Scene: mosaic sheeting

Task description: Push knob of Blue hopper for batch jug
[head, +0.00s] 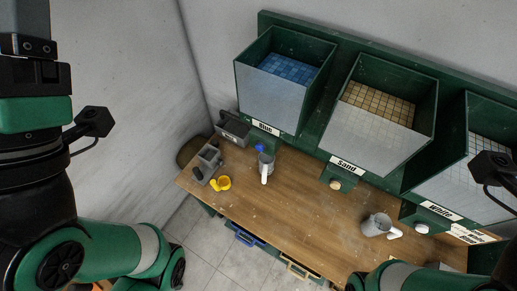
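The Blue hopper (270,101) is a green, open-topped bin with a pale front, holding blue tiles, mounted on the back wall and labelled "Blue". Its small blue knob (260,148) shows below the label. A grey jug (266,160) with a white handle stands on the wooden table below this hopper, close to the knob. I cannot tell whether they touch. Another grey jug (376,225) stands further right. My arms show at the left and right edges, but neither gripper's fingers are in view.
The Sand hopper (372,118) and White hopper (456,185) stand to the right, with a tan knob (336,185) and white knob (422,228). A yellow cup (223,183) and grey fixture (207,160) sit at the left table end. The table's (305,215) middle is clear.

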